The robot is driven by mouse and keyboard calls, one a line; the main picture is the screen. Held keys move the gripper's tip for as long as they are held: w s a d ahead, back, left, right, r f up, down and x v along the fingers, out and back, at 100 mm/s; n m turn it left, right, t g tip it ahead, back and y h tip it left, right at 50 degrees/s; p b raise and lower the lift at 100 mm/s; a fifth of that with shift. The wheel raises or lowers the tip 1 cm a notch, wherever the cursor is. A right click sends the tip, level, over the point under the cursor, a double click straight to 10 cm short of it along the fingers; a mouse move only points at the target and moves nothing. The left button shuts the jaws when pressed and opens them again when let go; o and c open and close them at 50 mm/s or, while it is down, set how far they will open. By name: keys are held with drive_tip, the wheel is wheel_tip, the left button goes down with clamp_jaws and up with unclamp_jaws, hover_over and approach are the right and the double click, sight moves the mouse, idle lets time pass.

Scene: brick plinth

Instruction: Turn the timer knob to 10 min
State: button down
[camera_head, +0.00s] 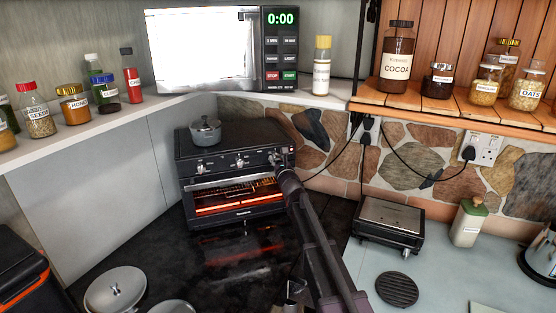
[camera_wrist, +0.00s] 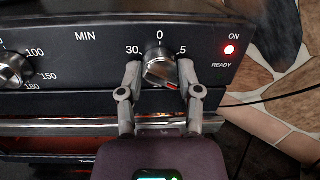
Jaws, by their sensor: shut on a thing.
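The timer knob (camera_wrist: 161,70) is a small silver dial on the black front panel of the toaster oven (camera_head: 228,152). In the wrist view, the marks 30, 0 and 5 show above it, with MIN to the left. Its ridge looks tilted, but I cannot tell exactly which mark it points to. The 10 mark is not visible. My gripper (camera_wrist: 159,76) has one finger on each side of the knob and is shut on it. In the head view, my gripper (camera_head: 279,160) reaches the right end of the panel and hides the knob.
A temperature knob (camera_wrist: 12,70) is at left. A grey pot (camera_head: 205,132) stands on the oven. A black cable runs to the wall socket (camera_head: 483,148). A grill (camera_head: 389,224) stands at right.

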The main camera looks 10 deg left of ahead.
drive_tip(key=shift+w+a, duration=0.1)
idle(0.3)
drive_tip(key=shift+c, duration=1.4)
unclamp_jaws()
